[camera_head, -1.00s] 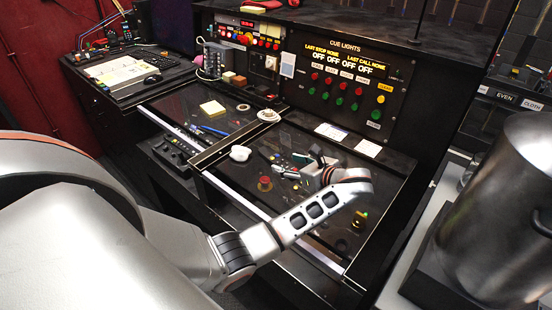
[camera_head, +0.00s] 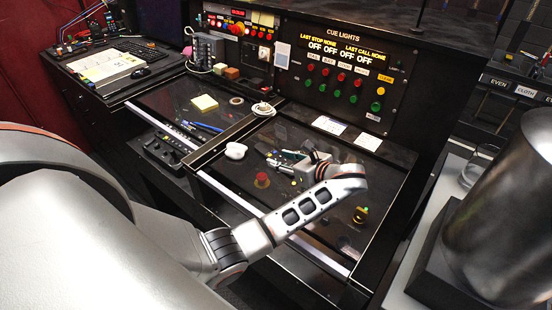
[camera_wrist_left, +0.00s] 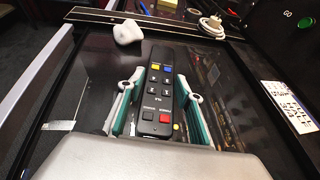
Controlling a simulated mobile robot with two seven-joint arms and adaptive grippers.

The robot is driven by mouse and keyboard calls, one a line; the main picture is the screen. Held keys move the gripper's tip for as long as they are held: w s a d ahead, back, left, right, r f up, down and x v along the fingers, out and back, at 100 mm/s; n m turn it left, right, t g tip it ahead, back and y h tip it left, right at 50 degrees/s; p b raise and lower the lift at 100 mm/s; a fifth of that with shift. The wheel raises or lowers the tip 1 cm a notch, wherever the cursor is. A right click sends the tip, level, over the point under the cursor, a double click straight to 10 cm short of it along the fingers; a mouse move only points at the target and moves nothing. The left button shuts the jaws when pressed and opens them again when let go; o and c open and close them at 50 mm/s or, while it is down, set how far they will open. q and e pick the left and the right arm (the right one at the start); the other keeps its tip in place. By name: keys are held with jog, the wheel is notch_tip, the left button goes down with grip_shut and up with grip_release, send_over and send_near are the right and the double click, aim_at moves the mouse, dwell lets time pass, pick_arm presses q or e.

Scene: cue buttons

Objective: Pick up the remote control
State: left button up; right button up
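The remote control (camera_wrist_left: 160,92) is a long black handset with blue, yellow, red and green buttons. It lies on the dark glossy desk top, pointing away from me in the left wrist view. My left gripper (camera_wrist_left: 160,76) has one teal-padded finger on each side of it, with narrow gaps visible between fingers and remote. In the head view my left gripper (camera_head: 283,160) is low over the desk's right panel, where the remote is mostly hidden by the fingers and wrist. My right gripper is in no view.
A white rounded object (camera_wrist_left: 127,32) lies just beyond the left finger. A red button (camera_head: 262,180) and a yellow-black one (camera_head: 360,215) stand near the arm. A coiled white cable (camera_head: 263,109) and white cards (camera_head: 329,125) lie farther back, below the cue light panel (camera_head: 343,75).

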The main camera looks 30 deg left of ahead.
pick_arm(q)
jog(key=c, duration=0.5)
